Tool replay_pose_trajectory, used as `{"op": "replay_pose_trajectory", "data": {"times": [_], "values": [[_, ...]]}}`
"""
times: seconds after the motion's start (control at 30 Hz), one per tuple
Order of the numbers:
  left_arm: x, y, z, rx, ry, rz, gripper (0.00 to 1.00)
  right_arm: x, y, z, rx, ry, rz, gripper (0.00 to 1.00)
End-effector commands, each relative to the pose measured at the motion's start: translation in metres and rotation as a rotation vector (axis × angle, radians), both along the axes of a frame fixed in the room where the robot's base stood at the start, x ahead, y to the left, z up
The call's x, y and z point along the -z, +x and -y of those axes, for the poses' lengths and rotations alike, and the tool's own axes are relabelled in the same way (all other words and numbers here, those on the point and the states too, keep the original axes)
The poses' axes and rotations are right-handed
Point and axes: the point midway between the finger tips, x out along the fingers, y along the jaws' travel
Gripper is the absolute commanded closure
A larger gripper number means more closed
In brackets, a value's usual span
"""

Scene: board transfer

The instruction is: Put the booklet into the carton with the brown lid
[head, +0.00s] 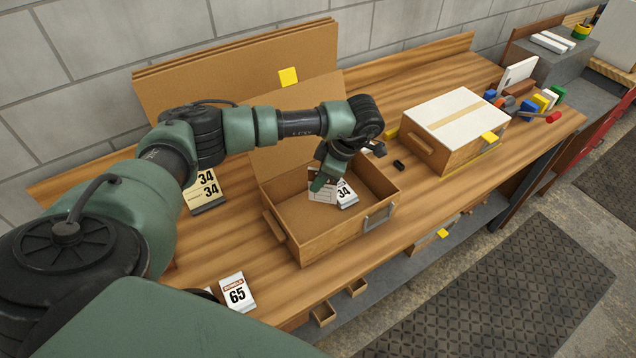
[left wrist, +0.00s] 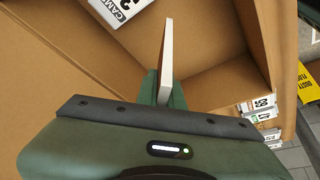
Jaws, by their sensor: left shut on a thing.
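The carton with the brown lid (head: 300,247) stands open in the middle of the bench in the head view, its lid (head: 290,145) raised at the back. My left gripper (head: 320,186) is inside the carton's opening, pointing down, shut on a thin white booklet (head: 326,196). In the left wrist view the booklet (left wrist: 166,62) stands edge-on between the fingers (left wrist: 163,88), with brown carton walls around it. The booklet's lower edge is hidden. My right gripper is not in view.
A closed carton with a white lid (head: 455,115) stands to the right. Blocks marked 34 (head: 204,190) and 65 (head: 237,292) are on the bench at left and front. A small black item (head: 398,165) lies between the cartons. Tools and colored blocks (head: 540,103) crowd the far right.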

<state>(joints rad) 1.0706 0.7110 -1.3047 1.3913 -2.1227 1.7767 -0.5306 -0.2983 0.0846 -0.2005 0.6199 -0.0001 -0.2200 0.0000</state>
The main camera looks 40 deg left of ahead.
Motion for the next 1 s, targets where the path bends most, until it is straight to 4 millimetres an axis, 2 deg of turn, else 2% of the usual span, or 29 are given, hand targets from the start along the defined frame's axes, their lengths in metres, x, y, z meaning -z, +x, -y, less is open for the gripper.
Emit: {"op": "replay_pose_trajectory", "data": {"times": [0.13, 0.17, 0.2, 0.23, 0.63, 1.0], "values": [[-0.001, 0.0, 0.0, 0.0, 0.0, 0.0, 1.0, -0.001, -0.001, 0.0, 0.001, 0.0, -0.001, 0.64], [-0.001, 0.0, 0.0, 0.0, 0.0, 0.0, 0.84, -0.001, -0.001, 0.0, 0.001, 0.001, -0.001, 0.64], [-0.001, 0.0, 0.0, 0.0, 0.0, 0.0, 0.73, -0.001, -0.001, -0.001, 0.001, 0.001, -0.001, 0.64], [-0.001, 0.0, 0.0, 0.0, 0.0, 0.0, 0.67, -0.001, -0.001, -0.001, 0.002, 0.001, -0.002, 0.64], [-0.005, 0.002, 0.003, 0.001, -0.002, 0.003, 0.67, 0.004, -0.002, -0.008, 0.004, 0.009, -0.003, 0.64], [-0.058, 0.011, 0.023, 0.001, -0.001, 0.005, 0.67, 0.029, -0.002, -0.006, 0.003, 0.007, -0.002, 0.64]]}}
